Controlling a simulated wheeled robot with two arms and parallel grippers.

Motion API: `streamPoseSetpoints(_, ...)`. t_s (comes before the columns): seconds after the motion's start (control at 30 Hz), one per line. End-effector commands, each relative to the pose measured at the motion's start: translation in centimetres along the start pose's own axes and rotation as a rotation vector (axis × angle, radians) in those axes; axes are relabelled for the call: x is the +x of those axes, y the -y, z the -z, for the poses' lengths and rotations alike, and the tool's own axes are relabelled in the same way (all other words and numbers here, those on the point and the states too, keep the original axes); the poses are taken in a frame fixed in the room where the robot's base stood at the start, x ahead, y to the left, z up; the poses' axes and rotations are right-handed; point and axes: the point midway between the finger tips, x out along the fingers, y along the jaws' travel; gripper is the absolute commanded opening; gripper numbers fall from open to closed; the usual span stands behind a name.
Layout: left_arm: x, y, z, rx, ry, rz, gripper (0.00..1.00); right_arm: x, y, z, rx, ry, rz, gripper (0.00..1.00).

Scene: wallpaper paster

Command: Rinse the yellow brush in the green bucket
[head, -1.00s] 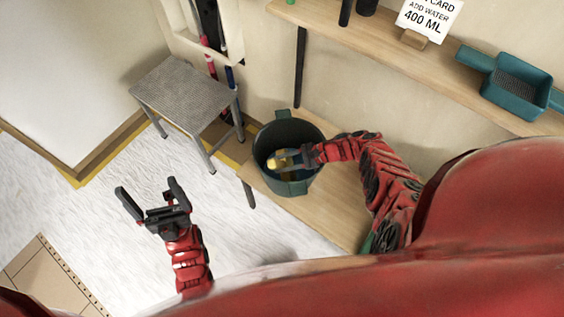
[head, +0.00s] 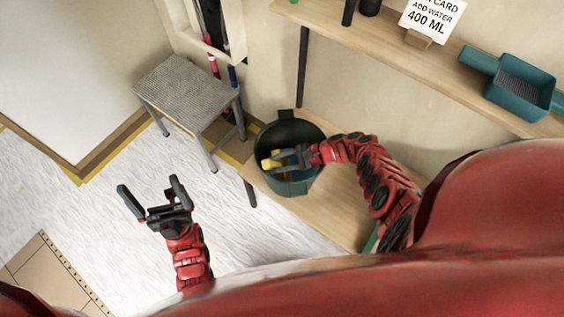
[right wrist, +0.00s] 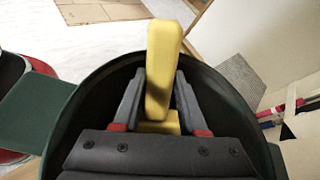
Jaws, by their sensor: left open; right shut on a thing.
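My right gripper (head: 281,160) reaches into the bucket's mouth from the right. It is shut on the yellow brush (head: 270,164). In the right wrist view the yellow brush (right wrist: 162,70) stands between the two fingers, with the bucket rim (right wrist: 95,72) curving around it. I cannot tell whether the brush touches the water. My left gripper (head: 150,196) is open and empty above the floor, left of the bucket.
A grey metal stool (head: 190,90) stands left of the bucket. The low wooden shelf (head: 325,205) runs right of it. An upper shelf (head: 400,65) above holds a teal tray (head: 518,84) and a card (head: 432,20). The floor around my left gripper is clear.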

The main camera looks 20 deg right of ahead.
Motion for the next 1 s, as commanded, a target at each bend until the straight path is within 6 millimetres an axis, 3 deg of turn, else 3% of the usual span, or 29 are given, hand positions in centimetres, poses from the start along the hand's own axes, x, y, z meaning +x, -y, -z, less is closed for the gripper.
streamPoseSetpoints(0.37, -0.1, 0.0, 0.0, 0.000, 0.000, 0.000, 0.96, 0.4, -0.2, -0.2, 0.001, 0.004, -0.005, 0.00)
streamPoseSetpoints(0.83, -2.1, -0.1, -0.3, 0.000, 0.000, 0.000, 0.96, -4.3, 0.1, 2.5, 0.001, 0.004, -0.002, 0.00)
streamPoseSetpoints(1.0, -2.0, -0.1, -0.3, 0.000, 0.000, 0.000, 0.96, -3.8, 0.0, 2.0, 0.003, 0.007, 0.000, 0.00)
